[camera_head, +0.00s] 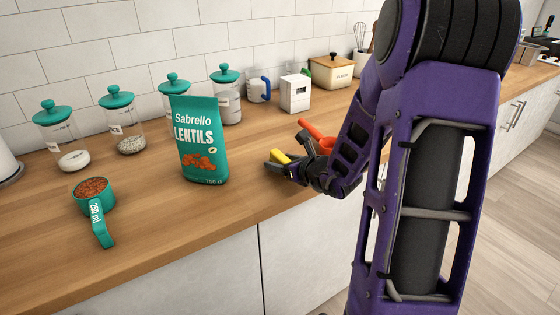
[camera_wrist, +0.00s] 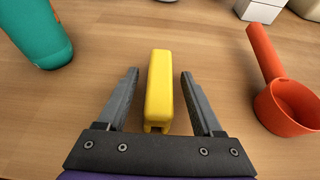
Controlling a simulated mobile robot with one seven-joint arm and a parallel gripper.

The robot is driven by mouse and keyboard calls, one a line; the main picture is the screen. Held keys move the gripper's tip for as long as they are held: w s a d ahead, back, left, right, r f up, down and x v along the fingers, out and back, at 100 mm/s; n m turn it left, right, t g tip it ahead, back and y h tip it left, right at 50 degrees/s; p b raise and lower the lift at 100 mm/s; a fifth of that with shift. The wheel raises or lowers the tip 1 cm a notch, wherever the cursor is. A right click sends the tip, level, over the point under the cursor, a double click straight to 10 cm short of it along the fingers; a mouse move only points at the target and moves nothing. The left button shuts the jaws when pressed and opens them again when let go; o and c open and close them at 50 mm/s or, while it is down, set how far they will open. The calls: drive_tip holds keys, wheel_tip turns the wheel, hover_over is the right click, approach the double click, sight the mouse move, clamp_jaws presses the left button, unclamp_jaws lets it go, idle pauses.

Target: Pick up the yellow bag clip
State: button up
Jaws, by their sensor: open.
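The yellow bag clip (camera_wrist: 158,88) stands on the wooden counter between the two fingers of my gripper (camera_wrist: 160,92) in the wrist view. In the head view the clip (camera_head: 279,157) shows at the end of my gripper (camera_head: 278,165), right of the lentils bag. My arm hides part of the counter behind it.
The teal lentils bag (camera_head: 200,140) stands left of the clip. An orange scoop (camera_wrist: 290,105) lies close on the right. A teal measuring cup (camera_head: 94,196) with lentils is at the left. Lidded jars (camera_head: 127,130) line the wall. The counter's front edge is near.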

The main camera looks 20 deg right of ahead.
drive_tip(key=shift+s+r, duration=0.1)
drive_tip(key=shift+c, duration=0.4)
clamp_jaws()
